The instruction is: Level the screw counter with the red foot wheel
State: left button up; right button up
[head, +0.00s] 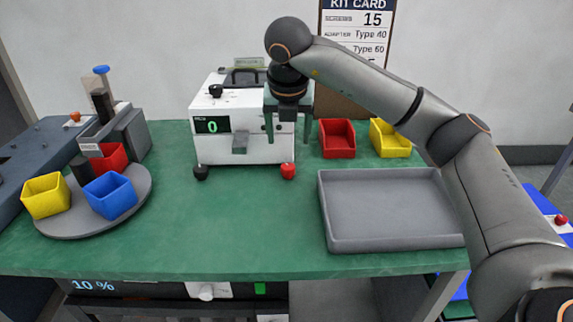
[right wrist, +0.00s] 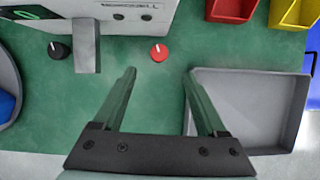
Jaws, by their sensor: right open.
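The screw counter (head: 222,147) is a white box at the back middle of the green table, with a green "0" on its dark display. Its red foot wheel (head: 288,171) is at the front right corner, and a black foot wheel (head: 201,172) is at the front left. In the right wrist view the red foot wheel (right wrist: 159,53) lies beyond and between the fingertips, apart from them. My right gripper (head: 288,140) is open and empty, in front of the counter's right side and above the red wheel; it also shows in the right wrist view (right wrist: 160,75). My left gripper is not in view.
A grey tray (head: 330,215) lies at the right front. A red bin (head: 337,139) and a yellow bin (head: 391,139) stand behind it. A round turntable (head: 132,205) with coloured bins is at the left. The table's middle is clear.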

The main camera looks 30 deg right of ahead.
aim_at(288, 166)
jog(key=x, duration=1.1)
jog(key=shift+f+b, duration=0.15)
jog(key=shift+b, duration=0.25)
jog(key=shift+c, duration=0.2)
grip_shut()
